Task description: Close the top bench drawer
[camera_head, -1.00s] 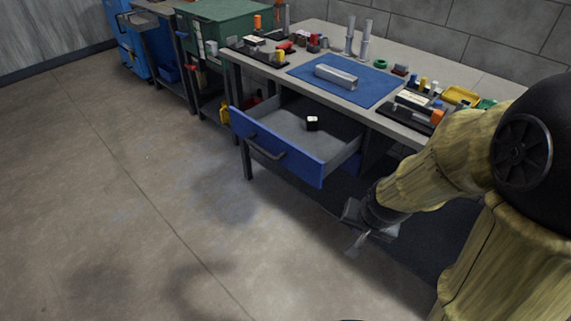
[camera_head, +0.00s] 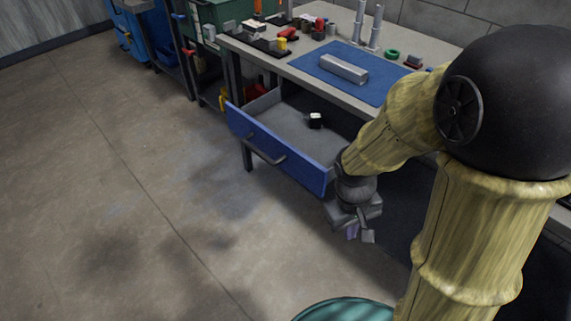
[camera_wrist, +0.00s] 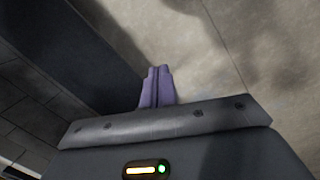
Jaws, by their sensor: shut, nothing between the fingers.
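The top bench drawer (camera_head: 276,153) stands pulled out from the workbench, with a blue front and a dark bar handle (camera_head: 262,150). A small black and white object (camera_head: 315,120) lies inside it. My gripper (camera_head: 360,234) is to the right of the drawer's right front corner, pointing down, apart from the handle. In the wrist view its purple fingers (camera_wrist: 157,85) are together with nothing between them, above the floor.
The bench top (camera_head: 420,52) carries a blue mat (camera_head: 388,91) with a metal channel piece (camera_head: 344,69), two upright cylinders and small parts. A green cabinet (camera_head: 222,12) and blue units stand to the left. The floor (camera_head: 150,200) before the drawer is clear.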

